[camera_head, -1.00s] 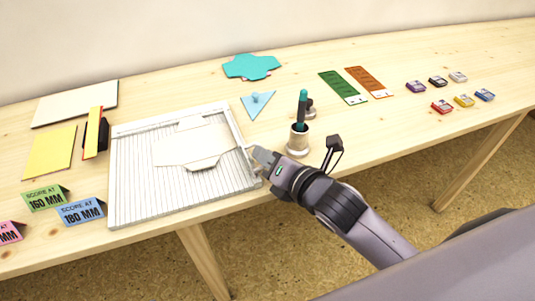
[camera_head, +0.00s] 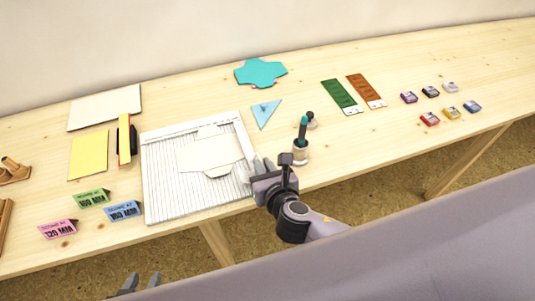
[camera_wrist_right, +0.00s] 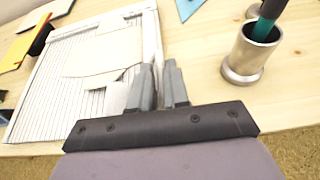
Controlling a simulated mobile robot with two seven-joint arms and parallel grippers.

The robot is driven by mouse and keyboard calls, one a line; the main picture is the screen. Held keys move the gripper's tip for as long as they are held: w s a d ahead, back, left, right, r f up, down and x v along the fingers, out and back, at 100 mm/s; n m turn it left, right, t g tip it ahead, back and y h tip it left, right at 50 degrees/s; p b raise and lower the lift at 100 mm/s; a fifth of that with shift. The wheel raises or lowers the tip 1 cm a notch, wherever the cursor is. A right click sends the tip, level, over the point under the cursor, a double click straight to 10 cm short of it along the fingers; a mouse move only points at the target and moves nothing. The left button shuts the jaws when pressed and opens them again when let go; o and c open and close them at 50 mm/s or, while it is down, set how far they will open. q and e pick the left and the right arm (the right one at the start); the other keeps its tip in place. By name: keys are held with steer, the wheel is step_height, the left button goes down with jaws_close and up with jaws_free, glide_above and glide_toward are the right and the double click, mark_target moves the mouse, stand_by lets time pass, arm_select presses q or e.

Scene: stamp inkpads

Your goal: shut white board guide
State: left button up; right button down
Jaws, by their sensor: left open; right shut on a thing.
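The white grooved board (camera_head: 160,205) lies on the table with a cream cut card (camera_head: 205,155) on it. Its white guide (camera_head: 242,133) is a strip along the board's right edge; it also shows in the right wrist view (camera_wrist_right: 151,35). My right gripper (camera_head: 256,170) is at the lower part of that edge, shut on the guide; its fingers (camera_wrist_right: 160,82) hide the spot they grip. My left gripper (camera_head: 142,284) is open and empty at the bottom of the head view, in front of the table.
A metal pot (camera_head: 300,152) with a teal-handled tool stands just right of my right gripper. A blue triangle (camera_head: 266,113) lies behind. Score signs (camera_head: 123,211) stand left of the board. Several inkpads (camera_head: 452,113) sit far right. Table between pot and inkpads is mostly clear.

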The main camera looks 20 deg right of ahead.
steer(key=shift+a+r+n+h+p, duration=0.1)
steer(key=shift+a+n+h+p, duration=0.1)
steer(key=shift+a+n+h, duration=0.25)
steer(key=shift+a+n+h+p, duration=0.1)
steer(key=shift+n+h+p, duration=0.15)
steer(key=shift+n, duration=0.3)
steer(key=shift+a+f+n+t+h, duration=0.15)
steer(key=shift+a+n+h, duration=0.25)
steer(key=shift+n, duration=0.35)
steer(key=shift+a+f+n+t+h, duration=0.15)
steer(key=shift+a+n+h, duration=0.15)
steer(key=shift+n+h, duration=0.35)
steer(key=c, duration=1.2)
jaws_free()
steer(key=v, duration=0.7)
steer(key=shift+s, duration=0.1)
